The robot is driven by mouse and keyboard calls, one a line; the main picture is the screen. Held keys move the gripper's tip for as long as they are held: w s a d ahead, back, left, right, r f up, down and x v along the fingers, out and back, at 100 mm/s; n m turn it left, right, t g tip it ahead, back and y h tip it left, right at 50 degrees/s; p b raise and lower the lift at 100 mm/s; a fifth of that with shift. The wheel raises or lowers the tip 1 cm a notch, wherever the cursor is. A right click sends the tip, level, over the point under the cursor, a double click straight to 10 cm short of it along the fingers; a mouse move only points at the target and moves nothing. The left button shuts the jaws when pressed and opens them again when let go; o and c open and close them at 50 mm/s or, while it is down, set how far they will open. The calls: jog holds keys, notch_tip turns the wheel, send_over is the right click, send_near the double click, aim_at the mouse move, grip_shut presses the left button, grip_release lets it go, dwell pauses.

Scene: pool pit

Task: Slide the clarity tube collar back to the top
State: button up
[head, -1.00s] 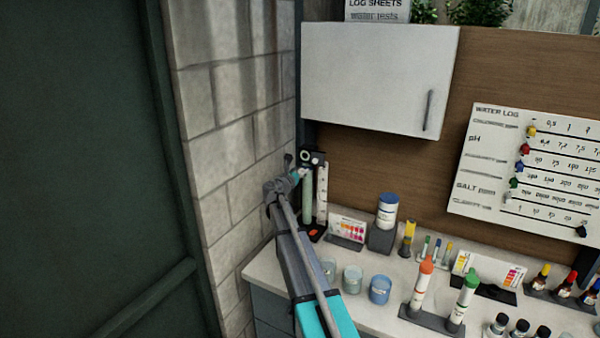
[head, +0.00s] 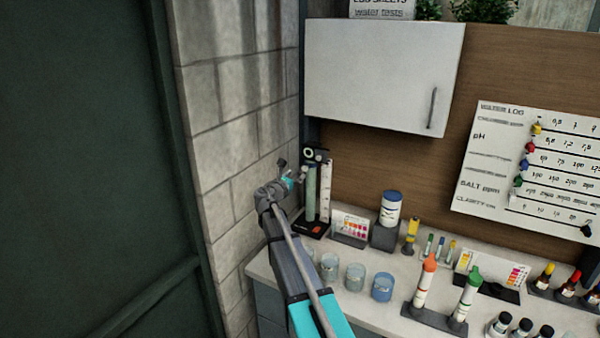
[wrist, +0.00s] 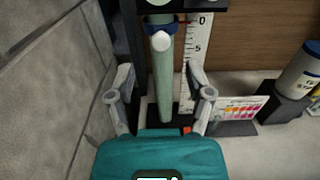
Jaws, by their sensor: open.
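The clarity tube (head: 311,196) is a pale green upright tube on a dark stand in the counter's back left corner; it also shows in the wrist view (wrist: 162,80). Its collar, a dark blue ring (wrist: 151,28) with a round white knob (wrist: 161,41) facing me, sits high on the tube, just below the dark top bracket. The knob also shows small in the head view (head: 302,173). My gripper (head: 290,174) is open and empty, just left of the tube and apart from it. In the wrist view my fingers (wrist: 160,78) spread either side of the tube's lower line, below the knob.
A white scale (head: 326,190) stands right of the tube. The block wall (head: 235,170) is close on the left. A colour card (head: 350,228), a white jar (head: 391,207) and several cups stand on the counter; a cabinet (head: 385,75) hangs above.

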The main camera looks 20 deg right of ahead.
jog(key=shift+v, duration=2.55)
jog(key=s+a+f+m+g+y, duration=0.2)
jog(key=s+f+m+g+y, duration=0.15)
jog(key=s+f+m, duration=0.4)
jog(key=s+a+f+m+g+y, duration=0.3)
jog(key=s+f+m+g, duration=0.15)
jog(key=s+m, duration=0.5)
jog(key=s+a+f+m+g+y, duration=0.1)
jog(key=s+a+f+m+y, duration=0.2)
jog(key=s+a, duration=0.3)
jog(key=s+a+f+m+g+y, duration=0.2)
jog(key=s+a, duration=0.5)
jog(key=s, duration=0.4)
jog(key=shift+s+f+m+y, duration=0.2)
jog(key=shift+f+m+y, duration=0.6)
jog(key=shift+m+y, duration=0.8)
jog(key=shift+h, duration=0.25)
